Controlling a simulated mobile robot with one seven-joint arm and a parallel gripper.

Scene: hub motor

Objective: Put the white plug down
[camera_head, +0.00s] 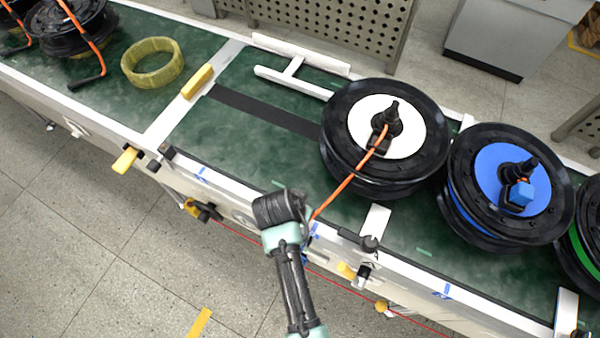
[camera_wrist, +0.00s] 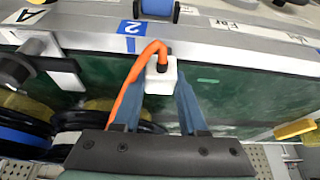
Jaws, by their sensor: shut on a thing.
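The white plug (camera_wrist: 161,75) sits between the two blue fingers of my gripper (camera_wrist: 161,92) in the wrist view. The fingers are shut on it. An orange cable (camera_wrist: 125,97) bends out of the plug's top. In the head view the cable runs from the white-faced hub motor (camera_head: 411,134) to my gripper (camera_head: 305,222), at the conveyor's near edge. The plug is hidden there. In the wrist view the plug is close to the light rail (camera_wrist: 205,42), beside a blue label "2" (camera_wrist: 130,27); I cannot tell whether it touches.
A blue-faced hub motor (camera_head: 487,180) stands right of the white-faced one. A yellow ring (camera_head: 153,62) lies on the green belt (camera_head: 232,143) at the far left. A dark knob (camera_head: 369,243) is on the near rail, right of my gripper. Open belt lies left of the motors.

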